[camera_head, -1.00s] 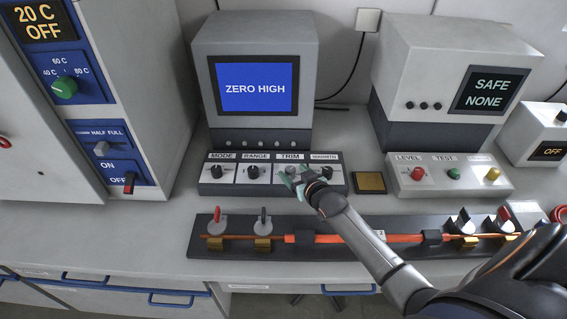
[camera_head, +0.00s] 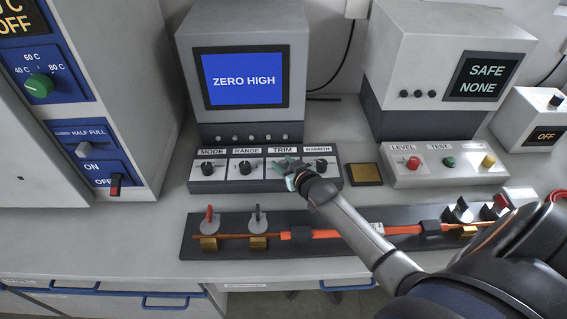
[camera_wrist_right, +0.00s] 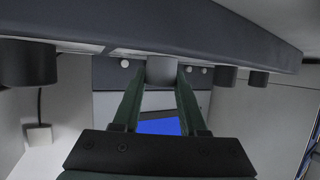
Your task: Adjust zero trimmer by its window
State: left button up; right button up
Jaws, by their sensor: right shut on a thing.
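The zero trimmer is a grey knob under the TRIM label (camera_head: 283,149) on the front control panel (camera_head: 262,186). My right gripper (camera_head: 288,167) is at this knob and mostly hides it in the head view. In the right wrist view, the greenish fingers are shut on the pale grey trimmer knob (camera_wrist_right: 161,70), one on each side. The window is the blue screen (camera_head: 243,80) on the grey instrument above the panel, and it reads ZERO HIGH. A blue patch of it shows between the fingers in the right wrist view (camera_wrist_right: 160,127). My left gripper is not in view.
Black MODE (camera_head: 208,168), RANGE (camera_head: 244,168) and WARMTH (camera_head: 321,164) knobs flank the trimmer. A dark fixture (camera_head: 192,242) with an orange cable lies in front, below my right arm. A brass-coloured block (camera_head: 365,174) and a box with coloured buttons (camera_head: 440,180) stand to the right.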

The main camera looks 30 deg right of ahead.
grip_shut()
jog(key=shift+w+r, duration=0.1)
jog(key=shift+r, duration=0.05)
jog(key=shift+n+y, duration=0.4)
jog(key=shift+y, duration=0.1)
jog(key=shift+n+y, duration=0.4)
jog(key=shift+n, duration=0.1)
jog(key=shift+w+n+y+b, duration=0.1)
jog(key=shift+n+y+b, duration=0.3)
jog(key=shift+y, duration=0.1)
jog(key=n+y+b, duration=0.1)
jog(key=y+b, duration=0.1)
jog(key=b, duration=0.1)
jog(key=shift+a+n+b, duration=0.2)
jog(key=shift+n+b, duration=0.15)
jog(key=shift+n, duration=0.05)
jog(key=shift+r+n+g+y+b, duration=0.1)
jog(key=shift+n+g+y+b, duration=0.3)
jog(key=shift+b, duration=0.5)
